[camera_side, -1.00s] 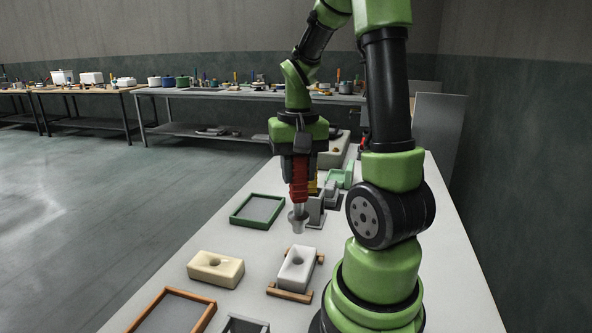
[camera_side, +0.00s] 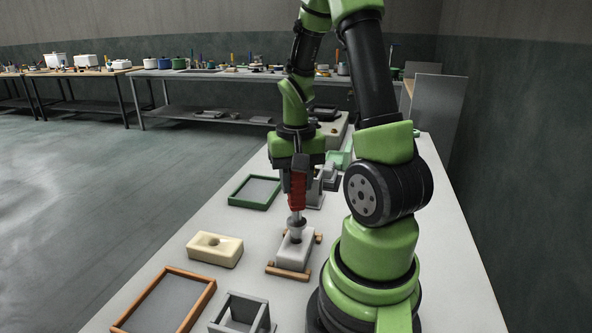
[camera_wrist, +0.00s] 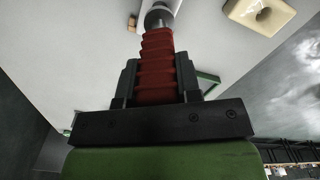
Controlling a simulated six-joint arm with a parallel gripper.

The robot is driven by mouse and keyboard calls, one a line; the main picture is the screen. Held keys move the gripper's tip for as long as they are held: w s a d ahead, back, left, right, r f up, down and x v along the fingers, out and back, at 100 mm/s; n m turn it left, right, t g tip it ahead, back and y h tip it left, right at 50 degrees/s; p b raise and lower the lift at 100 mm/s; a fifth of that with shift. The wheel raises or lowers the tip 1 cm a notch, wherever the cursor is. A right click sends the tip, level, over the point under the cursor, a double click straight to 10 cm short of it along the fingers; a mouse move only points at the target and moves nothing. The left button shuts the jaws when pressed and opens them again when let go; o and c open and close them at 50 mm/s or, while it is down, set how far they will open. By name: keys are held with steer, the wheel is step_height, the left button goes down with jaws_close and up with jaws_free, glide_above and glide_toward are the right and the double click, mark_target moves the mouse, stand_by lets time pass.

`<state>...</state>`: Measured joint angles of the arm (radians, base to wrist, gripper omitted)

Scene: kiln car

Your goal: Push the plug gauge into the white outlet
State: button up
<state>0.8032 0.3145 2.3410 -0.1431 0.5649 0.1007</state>
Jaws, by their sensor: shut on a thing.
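The plug gauge has a red ribbed handle (camera_side: 298,190) and a grey metal plug end (camera_side: 297,224). My gripper (camera_side: 297,174) is shut on the red handle, and the gauge hangs nearly upright, plug end down. The white outlet (camera_side: 293,252) is a white block on a wooden cradle (camera_side: 288,273), directly below the plug. The plug end overlaps the top of the block and hides its hole; I cannot tell whether it has entered. In the wrist view the handle (camera_wrist: 157,62) runs between the black jaws toward the metal end (camera_wrist: 158,18).
A cream block with a hole (camera_side: 215,249) stands to the left; it also shows in the wrist view (camera_wrist: 258,14). A green-framed tray (camera_side: 255,192) lies behind, an orange-framed tray (camera_side: 165,301) and grey open frame (camera_side: 243,313) in front. Grey fixtures stand behind the gripper.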

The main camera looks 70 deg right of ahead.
mark_target(296, 193)
steer(key=shift+f, duration=1.85)
stand_by(0.4)
steer(key=o, duration=1.3)
steer(key=shift+r, duration=0.35)
steer(key=shift+r, duration=1.85)
step_height(296, 193, up, 10)
steer(key=shift+r, duration=0.1)
